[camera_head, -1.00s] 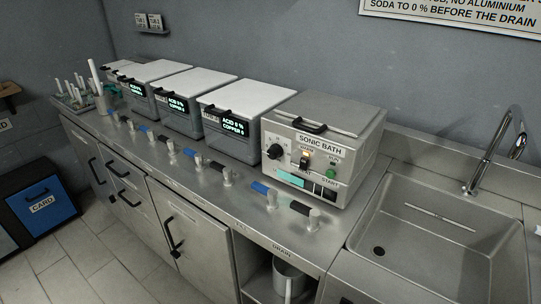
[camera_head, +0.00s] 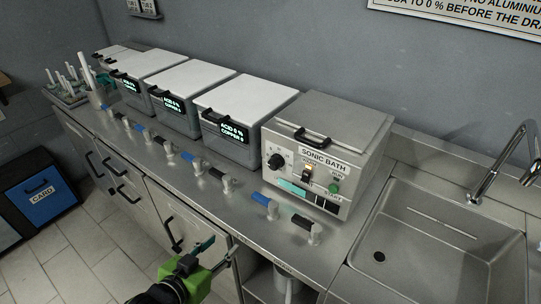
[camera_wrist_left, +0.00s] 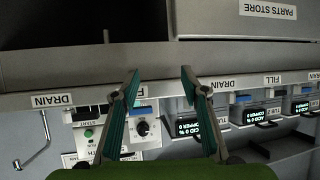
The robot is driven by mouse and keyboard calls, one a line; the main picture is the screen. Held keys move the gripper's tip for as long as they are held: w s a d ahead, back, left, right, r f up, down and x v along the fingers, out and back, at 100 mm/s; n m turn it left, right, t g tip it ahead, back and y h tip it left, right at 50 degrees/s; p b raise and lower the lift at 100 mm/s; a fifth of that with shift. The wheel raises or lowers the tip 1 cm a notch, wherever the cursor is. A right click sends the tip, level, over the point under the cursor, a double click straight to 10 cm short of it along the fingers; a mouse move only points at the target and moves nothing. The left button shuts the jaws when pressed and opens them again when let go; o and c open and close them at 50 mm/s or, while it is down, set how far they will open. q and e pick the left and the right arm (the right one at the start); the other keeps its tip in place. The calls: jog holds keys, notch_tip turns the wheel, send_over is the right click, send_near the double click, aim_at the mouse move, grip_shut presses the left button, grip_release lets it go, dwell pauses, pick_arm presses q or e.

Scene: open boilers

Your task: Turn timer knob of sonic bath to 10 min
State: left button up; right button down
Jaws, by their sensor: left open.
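The sonic bath (camera_head: 352,140) is a grey metal box with a closed lid on the counter, left of the sink. Its black round timer knob (camera_head: 275,161) is at the left of the front panel; its setting is too small to read. In the left wrist view, which is upside down, the knob (camera_wrist_left: 143,128) shows between the fingers. My left gripper (camera_head: 216,254), green with teal finger pads, is open and empty in front of the cabinets, apart from the bath and the knob. It also shows in the left wrist view (camera_wrist_left: 160,75). My right gripper is not in view.
Several lidded boilers, such as the nearest one (camera_head: 235,105), stand left of the bath. A row of blue and black valve handles, such as the blue one (camera_head: 261,200), runs along the counter's front. The sink (camera_head: 440,255) and tap (camera_head: 505,160) are at right.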

aim_at(272, 166)
pick_arm(q)
jog(key=w+d+r+m+t+h, duration=0.1)
jog(key=d+r+t+h, duration=0.15)
jog(key=r, duration=0.55)
jog(key=w+d+r+m+t+h, duration=0.1)
jog(key=d+r+h, duration=0.15)
jog(key=r, duration=0.45)
jog(key=shift+g, duration=0.25)
jog(key=p+x, duration=0.1)
jog(key=x, duration=0.3)
jog(key=p+x, duration=0.1)
jog(key=x, duration=0.3)
jog(key=p+x, duration=0.1)
jog(key=x, duration=0.3)
jog(key=shift+w+r, duration=0.35)
jog(key=shift+r, duration=0.05)
jog(key=shift+w+d+f, duration=0.1)
jog(key=shift+w+d, duration=0.4)
jog(key=c, duration=1.1)
